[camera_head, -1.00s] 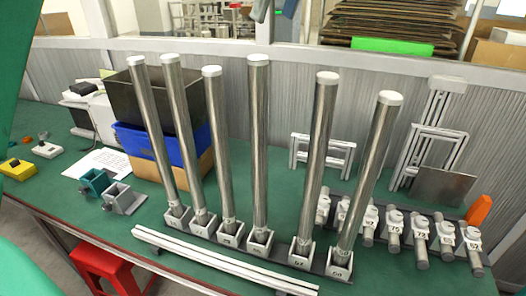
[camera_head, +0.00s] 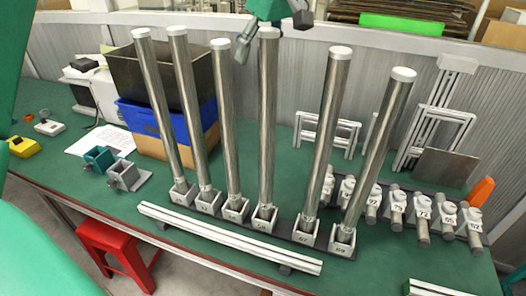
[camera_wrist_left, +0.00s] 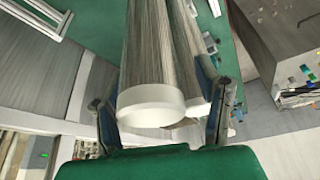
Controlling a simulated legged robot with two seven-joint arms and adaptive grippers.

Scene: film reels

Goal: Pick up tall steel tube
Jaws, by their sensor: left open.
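Several tall steel tubes with white caps stand in a row of numbered holders on the green table. The fourth tube from the left (camera_head: 266,125) is near the middle of the head view. My left gripper (camera_head: 270,28) is at its top, with one finger showing on each side of the tube. In the left wrist view, the white-capped end of a tube (camera_wrist_left: 152,103) lies between the spread fingers of the left gripper (camera_wrist_left: 163,108). A second tube end shows partly behind it. Whether the fingers touch the tube is unclear. My right gripper is not in view.
Other tall tubes stand close on the left (camera_head: 228,120) and right (camera_head: 327,130). A row of short numbered pieces (camera_head: 422,215), metal frames (camera_head: 432,140), a blue bin (camera_head: 160,128) and a white rail (camera_head: 230,240) are nearby. A red stool (camera_head: 112,245) stands in front.

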